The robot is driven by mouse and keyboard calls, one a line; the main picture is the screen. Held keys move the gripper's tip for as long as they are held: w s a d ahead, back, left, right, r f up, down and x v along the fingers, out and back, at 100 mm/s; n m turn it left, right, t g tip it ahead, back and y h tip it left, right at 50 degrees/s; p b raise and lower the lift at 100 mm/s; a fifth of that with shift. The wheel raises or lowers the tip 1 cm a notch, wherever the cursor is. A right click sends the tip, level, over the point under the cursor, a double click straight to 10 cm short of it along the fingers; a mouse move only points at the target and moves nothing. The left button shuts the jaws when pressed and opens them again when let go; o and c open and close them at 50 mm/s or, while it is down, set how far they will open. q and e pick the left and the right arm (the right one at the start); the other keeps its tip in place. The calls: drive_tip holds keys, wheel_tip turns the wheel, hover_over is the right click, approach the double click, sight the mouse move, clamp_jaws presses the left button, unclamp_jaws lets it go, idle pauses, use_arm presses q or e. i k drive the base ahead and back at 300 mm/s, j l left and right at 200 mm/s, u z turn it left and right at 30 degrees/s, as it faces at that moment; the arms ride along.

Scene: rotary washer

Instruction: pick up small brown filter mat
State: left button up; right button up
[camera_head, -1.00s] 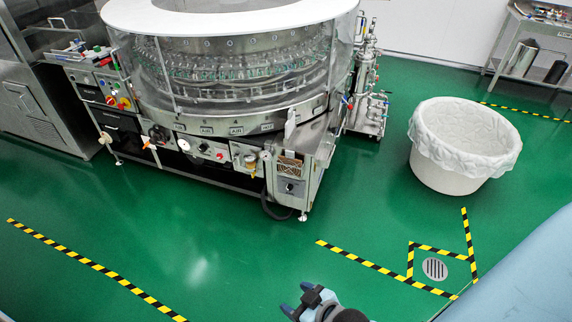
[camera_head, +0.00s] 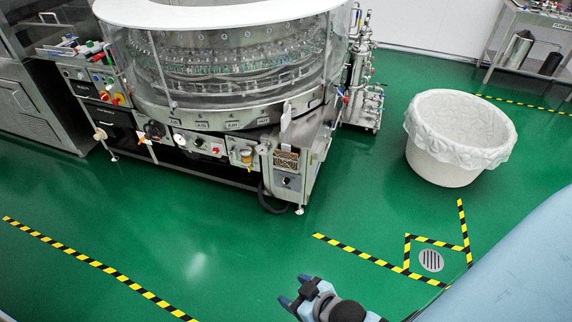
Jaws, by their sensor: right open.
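A small brown filter mat (camera_head: 286,160) with a lattice-like face shows at the front right corner of the rotary washer (camera_head: 203,124). It sits in a metal frame above a small grey box with a black knob. My right gripper (camera_head: 294,291) is at the bottom of the picture, open and empty, over the green floor. It is well in front of the washer and apart from the mat. My left gripper is not in view.
A white lined bin (camera_head: 447,165) stands on the floor to the right. A steel table (camera_head: 527,62) is at the back right. Yellow-black tape (camera_head: 90,265) and a round drain (camera_head: 431,260) mark the floor. The green floor before the washer is clear.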

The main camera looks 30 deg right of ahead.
sight(285, 148)
drive_tip(key=i+l+z, duration=0.15)
drive_tip(key=i+l, duration=0.2)
drive_tip(key=i, duration=0.15)
drive_tip(key=i+l+z, duration=0.15)
drive_tip(key=i+l, duration=0.15)
drive_tip(key=i, duration=0.25)
drive_tip(key=i+l+z, duration=0.15)
drive_tip(key=i, duration=0.4)
drive_tip(key=i+l+z, duration=0.15)
drive_tip(key=i+l, duration=0.15)
drive_tip(key=i, duration=0.25)
